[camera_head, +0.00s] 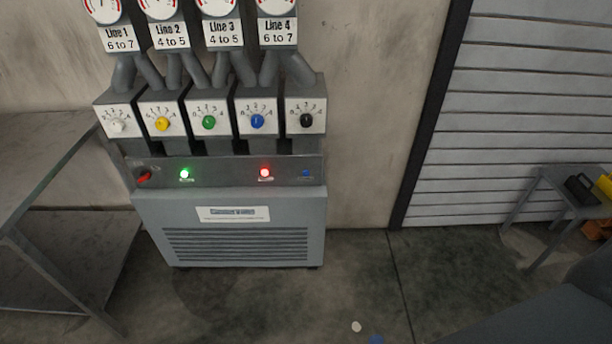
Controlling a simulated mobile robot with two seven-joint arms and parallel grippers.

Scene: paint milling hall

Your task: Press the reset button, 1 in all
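A grey control cabinet (150,225) stands against the wall, left of centre. Its front panel strip (225,174) carries a red switch or handle (144,176) at the left, a lit green lamp (184,174), a lit red lamp (265,172) and a small blue button (306,173) at the right end. The blue button looks like the reset button, but its label is too small to read. Neither of my grippers shows in this view.
Above the panel are several dial boxes with coloured knobs (209,122) and gauges labelled Line 1 to Line 4 (224,35). A metal table (35,165) stands at left, a small table (560,185) at right by a shutter (520,100). Floor before the cabinet looks mostly clear.

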